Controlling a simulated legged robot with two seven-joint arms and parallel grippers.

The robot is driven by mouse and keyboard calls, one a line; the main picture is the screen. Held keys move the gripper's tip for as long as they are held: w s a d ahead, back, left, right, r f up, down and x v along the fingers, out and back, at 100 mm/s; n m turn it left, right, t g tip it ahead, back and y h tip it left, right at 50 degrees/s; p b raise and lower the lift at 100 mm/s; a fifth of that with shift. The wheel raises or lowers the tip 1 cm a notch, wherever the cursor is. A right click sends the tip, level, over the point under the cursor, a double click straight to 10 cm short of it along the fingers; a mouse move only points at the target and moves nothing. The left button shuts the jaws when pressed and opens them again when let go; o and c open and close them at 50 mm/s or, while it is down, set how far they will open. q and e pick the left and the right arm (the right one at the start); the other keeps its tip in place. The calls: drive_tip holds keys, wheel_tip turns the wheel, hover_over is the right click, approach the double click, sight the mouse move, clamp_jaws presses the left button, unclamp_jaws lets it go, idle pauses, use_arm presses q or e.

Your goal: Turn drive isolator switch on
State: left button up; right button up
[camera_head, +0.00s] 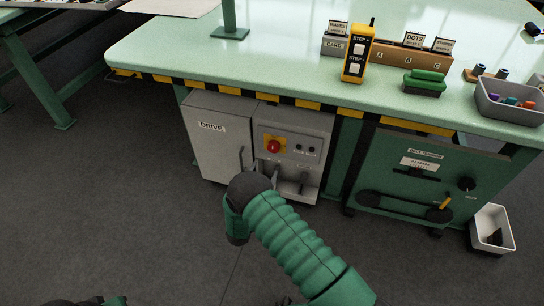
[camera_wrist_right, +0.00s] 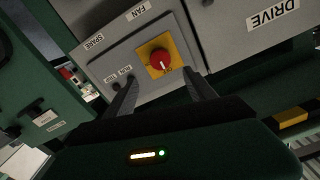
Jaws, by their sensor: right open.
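The drive isolator switch is a round red knob (camera_head: 273,146) on a yellow square plate, on the grey cabinet under the bench. In the right wrist view the red knob (camera_wrist_right: 160,58) shows upside down between and beyond my fingers, with a pale mark at its edge. My right gripper (camera_head: 264,172) is just in front of the cabinet, partly hidden by its own wrist. In the wrist view its fingers (camera_wrist_right: 162,82) are open and empty, apart from the knob. The setting of the knob is hard to read. My left gripper does not show clearly.
The grey door marked DRIVE (camera_head: 211,128) is left of the switch panel, with a handle near my wrist. The striped bench edge (camera_head: 310,104) overhangs above. A green belt-tension cabinet (camera_head: 420,172) stands to the right. The floor in front is clear.

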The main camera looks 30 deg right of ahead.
sight(273, 149)
drive_tip(key=b+x, duration=0.1)
drive_tip(key=x, duration=0.4)
drive_tip(key=b+x, duration=0.2)
drive_tip(key=x, duration=0.2)
drive_tip(key=shift+w+d+f+b, duration=0.2)
drive_tip(key=shift+w+b, duration=0.1)
drive_tip(key=shift+w+d+r, duration=0.15)
drive_tip(key=shift+w+d, duration=0.15)
drive_tip(key=shift+d, duration=0.1)
drive_tip(key=c, duration=1.4)
